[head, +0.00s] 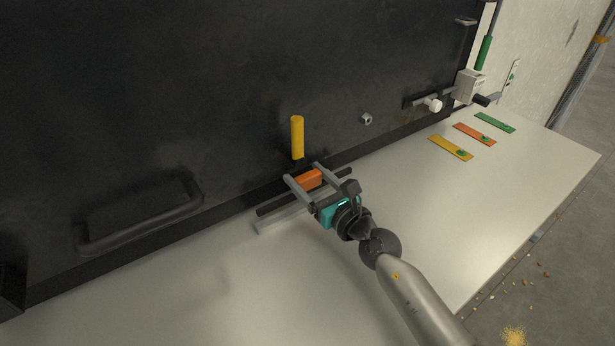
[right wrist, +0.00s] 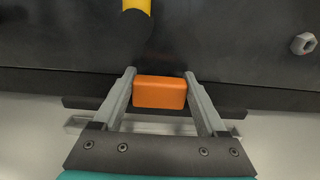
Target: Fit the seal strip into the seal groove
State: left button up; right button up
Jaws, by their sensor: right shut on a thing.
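My right gripper (head: 302,172) is shut on an orange block (head: 309,180), which also shows between the fingers in the right wrist view (right wrist: 160,92). A long black strip (head: 272,205), likely the seal strip, runs crosswise at the block, and its ends stick out on both sides of the fingers. In the right wrist view its left end (right wrist: 84,102) shows. A light grey bar or channel (head: 278,219) lies close by on the near side, partly hidden by the gripper. I cannot make out the seal groove for certain or tell whether the strip touches anything. My left gripper is out of view.
A dark panel (head: 250,80) stands behind the pale tabletop (head: 190,285). A yellow cylinder (head: 297,137) and a small nut (head: 366,118) stick out from it. Yellow (head: 451,148), orange (head: 474,134) and green (head: 495,122) plates lie at the right. The table's front left is clear.

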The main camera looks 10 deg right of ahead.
aim_at(309, 193)
jog(key=shift+f+b, duration=0.7)
jog(key=shift+f, duration=0.1)
jog(key=shift+r, duration=0.1)
dwell(1.4)
jog(key=shift+f, duration=0.2)
jog(key=shift+f+b, duration=0.3)
jog(key=shift+f, duration=0.05)
jog(key=shift+f+b, duration=0.7)
jog(key=shift+f, duration=0.05)
jog(key=o, duration=1.3)
jog(key=shift+o, duration=0.2)
